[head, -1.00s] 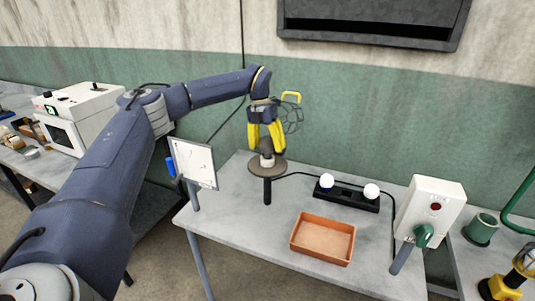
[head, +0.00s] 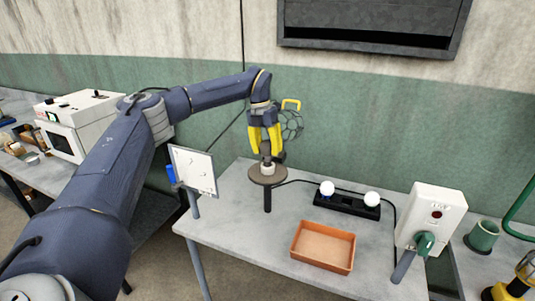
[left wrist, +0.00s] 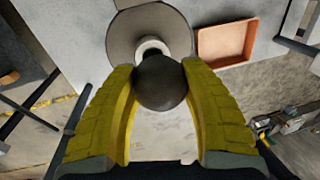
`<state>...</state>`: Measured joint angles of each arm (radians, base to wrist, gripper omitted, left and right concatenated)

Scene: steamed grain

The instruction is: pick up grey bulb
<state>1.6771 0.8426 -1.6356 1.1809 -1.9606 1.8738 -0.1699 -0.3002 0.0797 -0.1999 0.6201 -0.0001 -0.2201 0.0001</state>
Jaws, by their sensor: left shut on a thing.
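The dark grey round bulb (left wrist: 161,82) sits between the two yellow fingers in the left wrist view. My left gripper (head: 267,153) is shut on it, with a finger against each side. In the head view the fingers mostly hide the bulb. A white socket (head: 268,168) stands just under it, on a round brown stand (head: 256,176). The pale socket ring also shows in the left wrist view (left wrist: 152,46). I cannot tell whether the bulb is still seated in the socket. My right gripper is not in view.
An empty orange tray (head: 323,246) lies on the grey table, right of the stand. A black strip (head: 349,207) holds two white bulbs behind it. A white switch box (head: 432,216) with a green knob stands right. A small whiteboard (head: 194,170) stands left of the stand.

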